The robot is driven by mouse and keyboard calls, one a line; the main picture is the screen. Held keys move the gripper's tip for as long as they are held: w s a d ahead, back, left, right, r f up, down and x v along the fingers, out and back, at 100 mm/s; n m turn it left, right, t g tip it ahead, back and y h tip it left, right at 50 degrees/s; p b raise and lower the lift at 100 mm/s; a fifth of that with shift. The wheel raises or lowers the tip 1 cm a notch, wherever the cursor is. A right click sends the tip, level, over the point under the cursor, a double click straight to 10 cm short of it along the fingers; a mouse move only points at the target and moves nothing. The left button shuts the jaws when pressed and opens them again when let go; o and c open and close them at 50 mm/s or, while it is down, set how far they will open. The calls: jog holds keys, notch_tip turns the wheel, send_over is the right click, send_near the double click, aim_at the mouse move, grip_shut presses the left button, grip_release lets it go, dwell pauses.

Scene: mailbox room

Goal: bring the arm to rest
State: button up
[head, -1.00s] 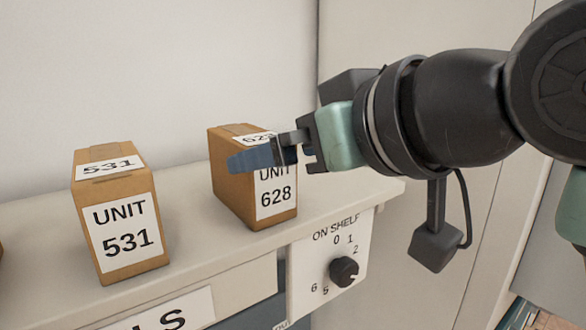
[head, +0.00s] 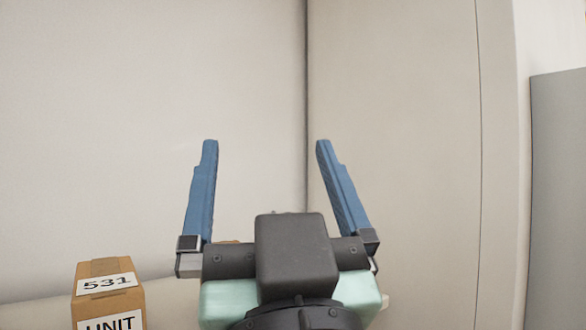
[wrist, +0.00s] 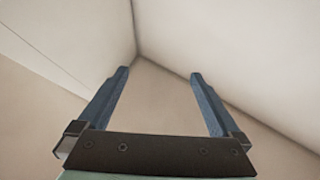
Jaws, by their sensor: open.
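My gripper (head: 264,150) is open and empty, with its two blue fingers pointing up in front of the bare wall in the head view. In the wrist view my gripper (wrist: 159,75) also shows with its fingers apart and nothing between them. Only walls meeting in a corner show beyond the fingertips there.
A brown box labelled UNIT 531 (head: 106,300) stands at the lower left, cut off by the frame's bottom. A sliver of another brown box shows behind my gripper. The pale shelf (head: 40,314) is mostly hidden. The space around the fingers is clear.

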jog(key=s+h, duration=0.1)
jog(key=s+d+m+t+h, duration=0.1)
jog(key=h, duration=0.1)
jog(key=s+m+t+h, duration=0.1)
jog(key=s, duration=0.1)
jog(key=shift+d, duration=0.4)
